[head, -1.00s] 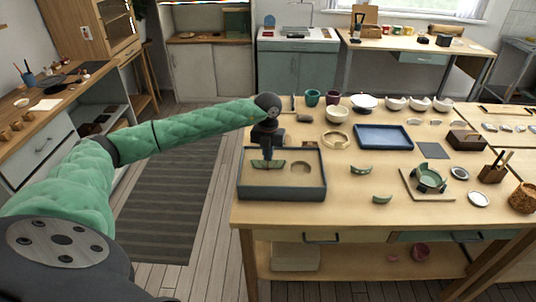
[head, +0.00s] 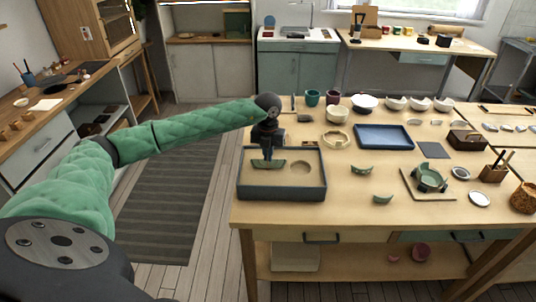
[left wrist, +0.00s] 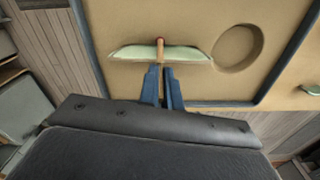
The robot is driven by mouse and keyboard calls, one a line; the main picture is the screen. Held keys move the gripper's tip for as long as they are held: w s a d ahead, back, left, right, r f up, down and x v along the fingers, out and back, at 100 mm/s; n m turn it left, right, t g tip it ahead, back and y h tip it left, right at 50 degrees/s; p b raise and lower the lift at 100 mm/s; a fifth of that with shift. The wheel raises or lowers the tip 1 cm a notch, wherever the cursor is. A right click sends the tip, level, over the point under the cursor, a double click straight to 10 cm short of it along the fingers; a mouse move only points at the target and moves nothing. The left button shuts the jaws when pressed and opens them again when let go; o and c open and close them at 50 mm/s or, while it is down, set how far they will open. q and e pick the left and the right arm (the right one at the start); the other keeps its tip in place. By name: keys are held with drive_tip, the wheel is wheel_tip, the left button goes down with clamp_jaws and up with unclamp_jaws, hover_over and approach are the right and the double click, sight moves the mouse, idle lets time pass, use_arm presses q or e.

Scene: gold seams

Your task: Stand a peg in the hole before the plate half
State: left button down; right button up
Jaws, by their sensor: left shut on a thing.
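The plate half (head: 268,164), green with a pale edge, is in the sand tray (head: 282,191) in the head view. It also shows in the left wrist view (left wrist: 190,52). A slim orange-brown peg (left wrist: 160,46) is at the middle of the plate half, on my gripper's side of it. My left gripper (left wrist: 162,70), with blue fingers, is shut on the peg. It also shows above the tray in the head view (head: 267,155). The hole under the peg is hidden, and I cannot tell how deep the peg sits. My right gripper is not in view.
A round hollow (head: 300,166) lies in the sand right of the plate half. Green shards (head: 362,170) lie on the table right of the tray. A blue tray (head: 383,137) and bowls (head: 337,114) stand farther back.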

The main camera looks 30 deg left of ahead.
use_arm(q)
drive_tip(key=shift+f, duration=0.3)
idle(0.6)
drive_tip(key=c, duration=1)
unclamp_jaws()
drive_tip(key=shift+c, duration=0.2)
drive_tip(key=shift+r, duration=0.2)
drive_tip(key=shift+r+p, duration=0.9)
drive_tip(key=shift+r, duration=1.95)
